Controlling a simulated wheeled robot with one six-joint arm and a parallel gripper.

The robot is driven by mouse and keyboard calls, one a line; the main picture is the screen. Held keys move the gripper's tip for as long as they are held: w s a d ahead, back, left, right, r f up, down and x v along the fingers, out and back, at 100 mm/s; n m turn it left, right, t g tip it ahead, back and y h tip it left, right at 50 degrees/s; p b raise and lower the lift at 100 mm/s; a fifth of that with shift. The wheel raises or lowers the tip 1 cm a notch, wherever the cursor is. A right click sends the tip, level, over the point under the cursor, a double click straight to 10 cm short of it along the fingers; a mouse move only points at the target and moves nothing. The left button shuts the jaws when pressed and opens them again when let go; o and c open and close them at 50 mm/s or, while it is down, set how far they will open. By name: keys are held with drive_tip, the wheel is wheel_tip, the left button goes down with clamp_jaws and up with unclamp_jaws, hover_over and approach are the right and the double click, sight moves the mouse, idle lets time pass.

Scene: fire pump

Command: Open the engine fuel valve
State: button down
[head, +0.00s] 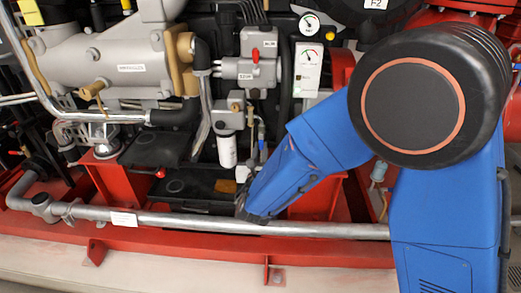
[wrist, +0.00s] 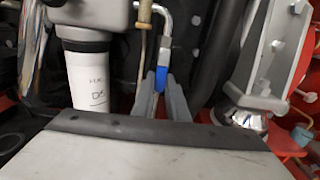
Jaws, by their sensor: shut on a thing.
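A small blue lever (wrist: 160,75) hangs at the lower end of a bent metal pipe (wrist: 166,38) in the wrist view. It looks like the fuel valve's handle, though no label on it can be read. My gripper (wrist: 161,88) has its two grey fingers on either side of the blue lever, closed on it. The lever's lower end is hidden between the fingers. In the head view my blue arm reaches down left to the engine front, and the fingers are hidden behind the wrist there.
A white filter canister (wrist: 88,78) stands close left of the fingers. A dark hose and a grey bracket (wrist: 272,45) are on the right. A grey pipe (head: 165,219) runs along the red base frame (head: 200,248) below my wrist. Gauges (head: 309,25) are above.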

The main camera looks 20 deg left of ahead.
drive_tip(key=c, duration=1.7)
unclamp_jaws()
drive_tip(key=shift+c, duration=0.2)
drive_tip(key=shift+s, duration=0.15)
drive_tip(key=v, duration=1.7)
drive_tip(key=shift+s, duration=0.1)
